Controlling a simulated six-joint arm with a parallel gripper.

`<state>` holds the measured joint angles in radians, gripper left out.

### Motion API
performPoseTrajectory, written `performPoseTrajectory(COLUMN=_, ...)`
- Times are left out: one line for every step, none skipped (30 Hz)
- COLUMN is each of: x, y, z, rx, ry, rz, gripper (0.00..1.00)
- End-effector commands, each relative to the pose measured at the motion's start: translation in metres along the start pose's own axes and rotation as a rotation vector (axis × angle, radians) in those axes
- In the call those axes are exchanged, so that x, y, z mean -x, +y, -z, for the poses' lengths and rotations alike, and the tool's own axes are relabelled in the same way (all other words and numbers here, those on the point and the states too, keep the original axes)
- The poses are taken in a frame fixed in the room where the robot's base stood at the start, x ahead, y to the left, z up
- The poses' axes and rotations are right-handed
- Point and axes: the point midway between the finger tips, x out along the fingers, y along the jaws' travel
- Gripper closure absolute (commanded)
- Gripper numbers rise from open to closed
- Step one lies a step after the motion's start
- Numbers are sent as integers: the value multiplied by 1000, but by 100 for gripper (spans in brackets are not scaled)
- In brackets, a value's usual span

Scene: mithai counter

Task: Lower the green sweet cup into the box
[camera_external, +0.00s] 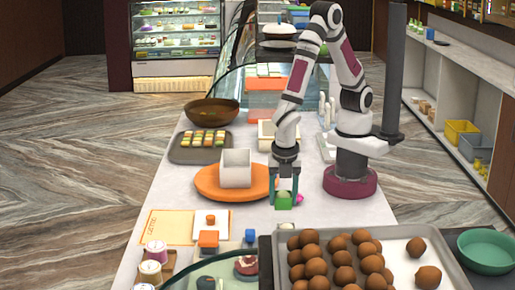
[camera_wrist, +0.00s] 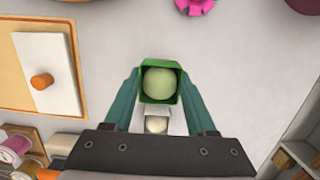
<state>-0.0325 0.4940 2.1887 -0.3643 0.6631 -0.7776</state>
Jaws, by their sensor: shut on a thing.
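The green sweet cup (camera_external: 283,203) is a small square cup with a pale round sweet inside. In the wrist view the cup (camera_wrist: 160,100) sits between my two teal fingers. My gripper (camera_external: 284,193) points down and is shut on it from both sides. The cup is low over the counter; I cannot tell whether it touches. The open white box (camera_external: 236,174) stands on a round orange plate (camera_external: 208,187), to the left of my gripper and farther back. The box is out of the wrist view.
A pink item (camera_external: 299,198) lies close right of the cup. A tray of brown balls (camera_external: 399,240) fills the front right. An orange sheet (camera_external: 160,228) with a white card, small blocks and spools are front left. A dark tray of sweets (camera_external: 183,155) is behind the plate.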

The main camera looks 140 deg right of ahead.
Motion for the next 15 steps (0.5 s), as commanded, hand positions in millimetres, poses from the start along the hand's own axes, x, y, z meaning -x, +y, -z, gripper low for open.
performPoseTrajectory(x=4, y=2, z=-13, rx=-7, ry=-1, rz=1, gripper=99)
performPoseTrajectory(x=7, y=3, z=-21, rx=-9, ry=-2, rz=2, gripper=99)
performPoseTrajectory(x=11, y=6, z=-30, rx=-9, ry=-1, rz=1, gripper=99)
performPoseTrajectory(x=14, y=7, z=-38, rx=-8, ry=-1, rz=1, gripper=99)
performPoseTrajectory(x=18, y=8, z=-46, rx=-9, ry=0, rz=0, gripper=99)
performPoseTrajectory(x=22, y=10, z=-56, rx=-11, ry=-1, rz=1, gripper=99)
performPoseTrajectory(x=25, y=12, z=-64, rx=-11, ry=-1, rz=1, gripper=99)
performPoseTrajectory(x=28, y=13, z=-72, rx=-9, ry=0, rz=0, gripper=99)
performPoseTrajectory(x=32, y=14, z=-82, rx=-10, ry=-1, rz=0, gripper=99)
performPoseTrajectory(x=35, y=16, z=-88, rx=-9, ry=-1, rz=0, gripper=99)
performPoseTrajectory(x=38, y=17, z=-95, rx=-8, ry=-1, rz=0, gripper=99)
performPoseTrajectory(x=41, y=18, z=-102, rx=-8, ry=-2, rz=0, gripper=99)
performPoseTrajectory(x=43, y=19, z=-106, rx=-8, ry=-1, rz=0, gripper=99)
performPoseTrajectory(x=44, y=20, z=-110, rx=-6, ry=-2, rz=1, gripper=99)
performPoseTrajectory(x=46, y=21, z=-115, rx=-7, ry=-2, rz=1, gripper=99)
